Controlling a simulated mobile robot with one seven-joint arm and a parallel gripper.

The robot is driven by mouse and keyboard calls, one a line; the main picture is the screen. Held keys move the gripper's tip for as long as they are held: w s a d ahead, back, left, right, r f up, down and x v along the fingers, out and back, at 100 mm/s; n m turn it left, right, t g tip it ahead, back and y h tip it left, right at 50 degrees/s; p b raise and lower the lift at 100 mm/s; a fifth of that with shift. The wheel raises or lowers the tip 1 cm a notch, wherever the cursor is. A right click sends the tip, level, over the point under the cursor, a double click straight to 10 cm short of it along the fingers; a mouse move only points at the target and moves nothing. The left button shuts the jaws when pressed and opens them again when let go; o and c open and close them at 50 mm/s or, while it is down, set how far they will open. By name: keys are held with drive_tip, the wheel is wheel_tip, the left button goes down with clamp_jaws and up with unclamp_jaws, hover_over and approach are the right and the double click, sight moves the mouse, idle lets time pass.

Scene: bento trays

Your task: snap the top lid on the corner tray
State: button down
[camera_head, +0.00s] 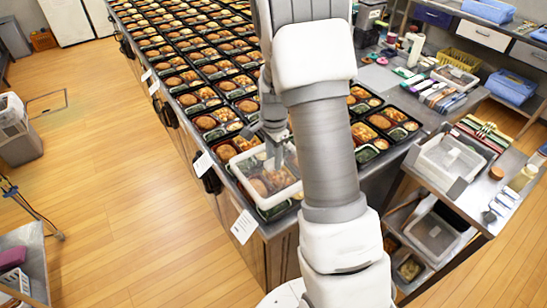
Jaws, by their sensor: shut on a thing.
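The corner tray (264,212) is a dark bento tray at the near corner of the long table, with food inside. A clear lid with a pale rim (284,194) lies over it, slightly offset, and the food shows through. My gripper (272,160) is shut on the lid near its far edge. My arm hides the right side of the tray and part of the fingers. I cannot tell whether the lid's rim touches the tray all round.
Rows of open filled trays (226,68) cover the table behind. A side bench at right holds a clear container (447,160) with lids. Several tools and boxes crowd the back right. The wooden floor (100,170) at left is clear.

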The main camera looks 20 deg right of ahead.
sight(273, 171)
drive_tip(key=shift+f+b, duration=1.9)
drive_tip(key=shift+f, duration=1)
drive_tip(key=shift+f+b, duration=0.5)
drive_tip(key=shift+f, duration=0.1)
drive_tip(key=shift+f+b, duration=0.6)
drive_tip(key=shift+f, duration=0.25)
drive_tip(key=shift+f, duration=0.1)
unclamp_jaws()
